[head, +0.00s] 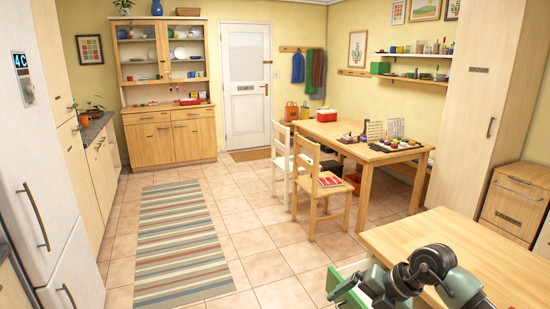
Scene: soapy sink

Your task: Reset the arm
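My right arm (432,264), dark grey and green, comes in at the lower right and bends over the near wooden table's left edge. Its far end points left and down, beside a green, flat-sided thing (347,286) with a pale edge, cut off by the bottom of the picture. I cannot tell whether the arm holds or only overlaps that thing. The fingers of my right gripper cannot be made out. My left arm and gripper are out of view.
The near wooden table (480,245) fills the lower right. A striped rug (178,240) lies on open tiled floor. Two chairs, one white (281,160) and one wooden (318,190), stand by the far table (345,130). A fridge (40,190) is at left.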

